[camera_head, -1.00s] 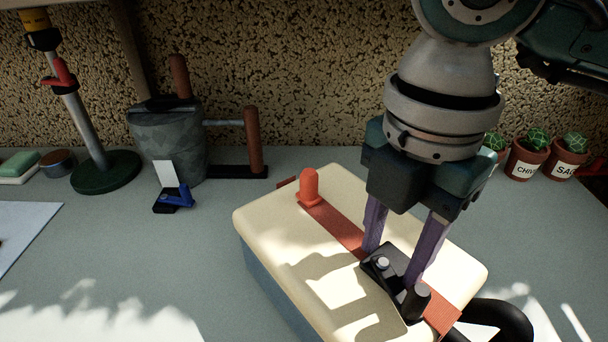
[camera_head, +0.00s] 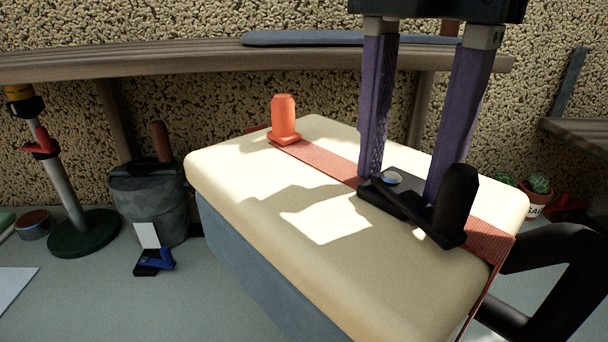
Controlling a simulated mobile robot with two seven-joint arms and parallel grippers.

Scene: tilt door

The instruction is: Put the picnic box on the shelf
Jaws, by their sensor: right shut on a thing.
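The picnic box (camera_head: 235,188) has a cream lid, blue-grey sides, a red strap and an orange knob (camera_head: 284,118). It fills the middle of the view, raised above the grey counter. My right gripper (camera_head: 400,190) comes down from above with two purple fingers, shut on the black fitting (camera_head: 400,205) on top of the box. A wooden shelf (camera_head: 190,58) runs along the wall behind and above the box. My left gripper does not show.
A flat blue-grey object (camera_head: 300,39) lies on the shelf. A grey bucket (camera_head: 148,200), a stand with a green base (camera_head: 84,233) and a blue-black clip with a white card (camera_head: 153,262) stand at the left. Potted cacti (camera_head: 538,188) and another wooden ledge (camera_head: 580,130) are at the right.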

